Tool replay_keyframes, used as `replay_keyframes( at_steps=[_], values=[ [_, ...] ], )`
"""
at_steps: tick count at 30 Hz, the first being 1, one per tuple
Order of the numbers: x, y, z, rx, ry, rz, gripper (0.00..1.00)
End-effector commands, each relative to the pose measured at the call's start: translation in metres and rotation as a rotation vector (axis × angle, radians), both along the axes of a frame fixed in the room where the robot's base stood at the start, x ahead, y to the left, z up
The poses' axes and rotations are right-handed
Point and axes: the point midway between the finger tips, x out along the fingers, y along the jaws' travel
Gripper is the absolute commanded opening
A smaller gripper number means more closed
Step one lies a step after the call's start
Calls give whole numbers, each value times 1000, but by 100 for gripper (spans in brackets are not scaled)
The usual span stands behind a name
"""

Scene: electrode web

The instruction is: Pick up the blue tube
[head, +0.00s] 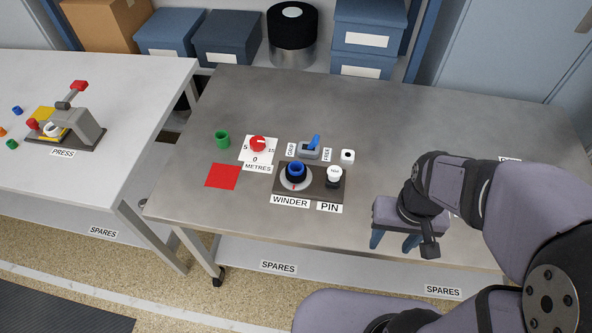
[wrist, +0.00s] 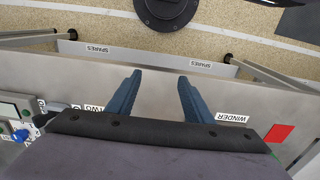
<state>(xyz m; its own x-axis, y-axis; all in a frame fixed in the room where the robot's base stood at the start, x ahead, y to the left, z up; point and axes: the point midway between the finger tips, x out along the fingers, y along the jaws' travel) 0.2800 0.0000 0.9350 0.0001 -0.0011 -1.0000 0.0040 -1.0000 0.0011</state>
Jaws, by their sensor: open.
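A blue open-topped tube (head: 296,168) stands upright at the winder (head: 284,183), with a dark part around its lower end. A green open tube (head: 222,140) stands to its left on the metal table. A small blue piece (head: 17,110) lies on the white table at the far left; its shape is too small to tell. My gripper (head: 393,242) is right of and nearer than the winder, at the table's front edge. In the wrist view the two blue fingers of my gripper (wrist: 160,76) are apart with nothing between them. The blue tube is not visible there.
A red square (head: 223,176) lies on the left. The press (head: 75,127) is on the white table.

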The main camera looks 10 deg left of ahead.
Motion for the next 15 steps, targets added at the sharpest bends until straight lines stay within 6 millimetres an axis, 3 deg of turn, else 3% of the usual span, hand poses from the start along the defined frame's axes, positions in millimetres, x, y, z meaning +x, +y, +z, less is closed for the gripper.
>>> replay_keyframes(
  at_steps=[1,2,11,15],
  values=[
    [0,0,0,0,0,0,52],
    [0,0,0,0,0,0,58],
    [1,1,0,2,-3,1,58],
    [18,13,-3,31,-55,17,58]
  ],
)
